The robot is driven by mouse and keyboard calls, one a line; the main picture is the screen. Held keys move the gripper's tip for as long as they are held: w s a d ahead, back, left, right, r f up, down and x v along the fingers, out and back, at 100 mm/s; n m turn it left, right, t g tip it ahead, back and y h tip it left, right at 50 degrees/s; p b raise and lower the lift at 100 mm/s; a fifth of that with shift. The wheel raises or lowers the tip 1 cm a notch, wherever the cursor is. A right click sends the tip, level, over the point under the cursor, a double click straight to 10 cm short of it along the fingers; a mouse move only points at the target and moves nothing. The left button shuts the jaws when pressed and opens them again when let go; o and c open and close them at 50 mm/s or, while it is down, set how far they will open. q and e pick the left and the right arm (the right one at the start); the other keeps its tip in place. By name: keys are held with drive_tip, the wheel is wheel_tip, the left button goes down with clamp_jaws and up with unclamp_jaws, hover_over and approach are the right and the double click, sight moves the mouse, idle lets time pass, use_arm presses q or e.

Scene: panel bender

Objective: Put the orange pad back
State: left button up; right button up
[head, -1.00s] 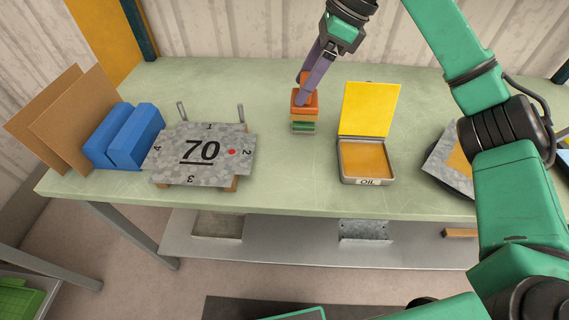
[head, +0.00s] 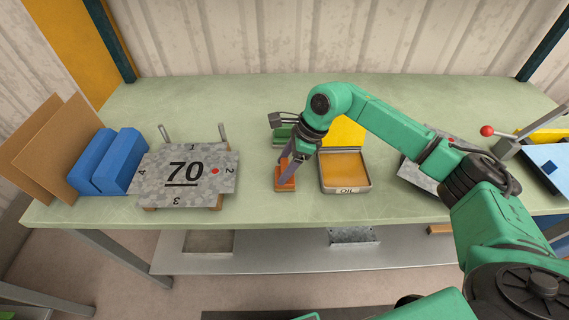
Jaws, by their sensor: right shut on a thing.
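The orange pad (head: 286,183) is a small block beside the left side of an oil tin (head: 345,187), towards the front of the bench. My right gripper (head: 286,172) points down and is shut on it. I cannot tell if the pad touches the bench top. My left gripper is not in view.
A grey plate marked 70 (head: 205,166) lies left of the pad, with blue blocks (head: 122,160) and brown boards further left. Another plate and a red-knobbed lever (head: 489,131) are at the right. The bench (head: 250,205) is clear in front.

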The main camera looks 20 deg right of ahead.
drive_tip(key=shift+f, duration=0.2)
drive_tip(key=o, duration=1.2)
drive_tip(key=shift+r, duration=0.1)
drive_tip(key=shift+r, duration=0.3)
drive_tip(key=shift+b+v, duration=0.65)
drive_tip(key=shift+v, duration=0.55)
drive_tip(key=b+v, duration=0.2)
drive_tip(key=v, duration=0.7)
drive_tip(key=shift+d+r, duration=0.15)
